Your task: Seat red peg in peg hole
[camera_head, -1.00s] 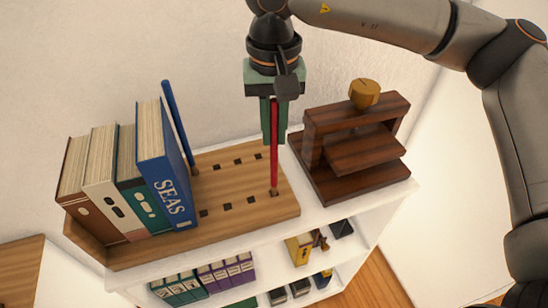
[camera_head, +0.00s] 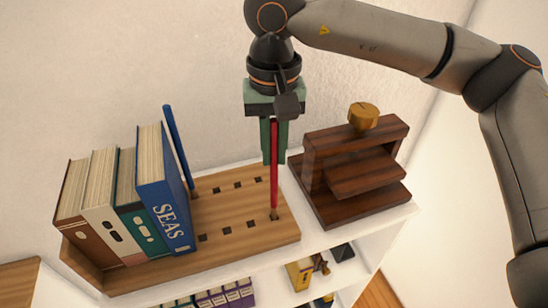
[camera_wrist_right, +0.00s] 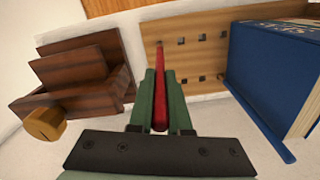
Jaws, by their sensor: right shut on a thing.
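The red peg (camera_head: 274,190) stands nearly upright above the right end of the wooden board (camera_head: 262,232). Its lower end meets the board at a dark square hole (camera_head: 274,217); I cannot tell how far it is in. My right gripper (camera_head: 273,160) is shut on the peg's upper part, with green fingers on both sides. In the right wrist view the red peg (camera_wrist_right: 160,85) runs between the fingers (camera_wrist_right: 160,125) toward the board (camera_wrist_right: 205,50). My left gripper is not in view.
A slim blue rod (camera_head: 176,140) stands in the board behind several books, the nearest a blue SEAS book (camera_head: 160,190). A dark wooden stand with a brass knob (camera_head: 362,116) sits close right of the gripper. The white shelf (camera_head: 330,235) holds small items below.

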